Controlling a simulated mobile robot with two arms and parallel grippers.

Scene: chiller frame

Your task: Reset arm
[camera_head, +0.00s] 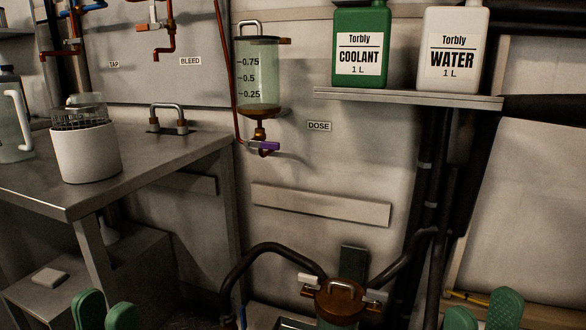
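My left gripper (105,313) shows at the bottom left edge as two green fingertips, apart with nothing seen between them. My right gripper (482,315) shows at the bottom right edge, also as two green fingertips apart and empty. Both are low in the view, away from the bench and the shelf. The rest of both grippers and arms is below the picture edge.
A metal bench (160,160) at left bears a white pot (86,155) with a wire basket. A wall shelf (410,97) holds coolant (360,50) and water (450,55) jugs. A dosing vessel (258,80) hangs on the wall. A brown-capped fitting (342,298) with hoses stands between the grippers.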

